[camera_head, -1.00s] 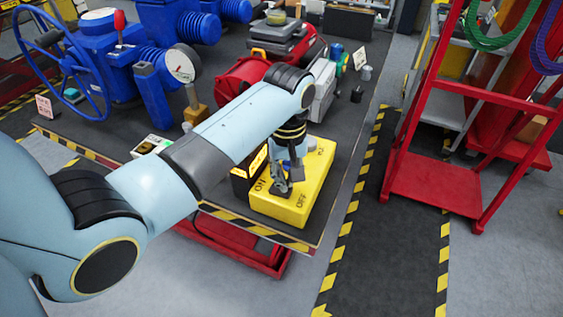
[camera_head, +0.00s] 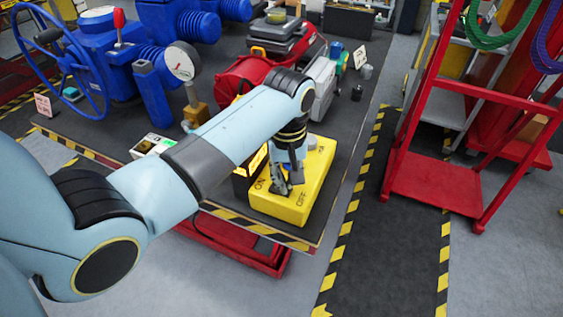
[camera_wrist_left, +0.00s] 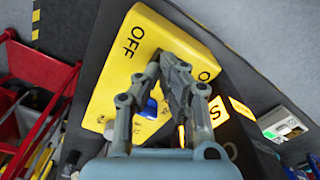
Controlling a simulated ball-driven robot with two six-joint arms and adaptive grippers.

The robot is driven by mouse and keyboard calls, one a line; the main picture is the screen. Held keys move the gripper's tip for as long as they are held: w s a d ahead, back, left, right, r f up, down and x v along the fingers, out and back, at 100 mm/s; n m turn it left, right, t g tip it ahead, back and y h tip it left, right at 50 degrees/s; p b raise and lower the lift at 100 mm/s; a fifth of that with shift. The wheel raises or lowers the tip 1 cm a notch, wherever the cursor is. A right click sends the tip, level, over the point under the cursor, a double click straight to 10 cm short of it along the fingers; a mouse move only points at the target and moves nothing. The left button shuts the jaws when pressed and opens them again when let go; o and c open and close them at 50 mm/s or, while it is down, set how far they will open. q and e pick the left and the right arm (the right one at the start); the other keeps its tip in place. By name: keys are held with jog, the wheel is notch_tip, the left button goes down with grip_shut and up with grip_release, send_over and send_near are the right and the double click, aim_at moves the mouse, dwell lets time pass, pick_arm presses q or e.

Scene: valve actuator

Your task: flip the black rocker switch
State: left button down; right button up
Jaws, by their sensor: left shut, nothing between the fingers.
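A yellow switch box (camera_head: 290,212) with ON and OFF lettering sits at the front right corner of the dark table. In the left wrist view the box (camera_wrist_left: 147,28) fills the upper middle, with OFF readable. My left gripper (camera_head: 283,188) is shut and empty, pointing down at the box top between ON and OFF. In the left wrist view its fingertips (camera_wrist_left: 174,60) are over the box beside the OFF lettering. The black rocker switch is hidden or cannot be told apart from the dark fingers. Whether the fingertips touch it is unclear. My right gripper is not in view.
A dark box with a lit orange display (camera_head: 257,160) stands just left of the switch box. A red machine (camera_head: 240,75), a gauge (camera_head: 183,61) and a blue valve with handwheel (camera_head: 65,65) stand behind. A red frame (camera_head: 430,180) is across the aisle.

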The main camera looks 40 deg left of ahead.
pick_arm(q)
jog(key=shift+f+b, duration=0.3)
jog(key=shift+f, duration=0.35)
notch_tip(320, 180, up, 3)
jog(key=p, duration=0.2)
jog(key=shift+p, duration=0.3)
jog(key=shift+r, duration=2.05)
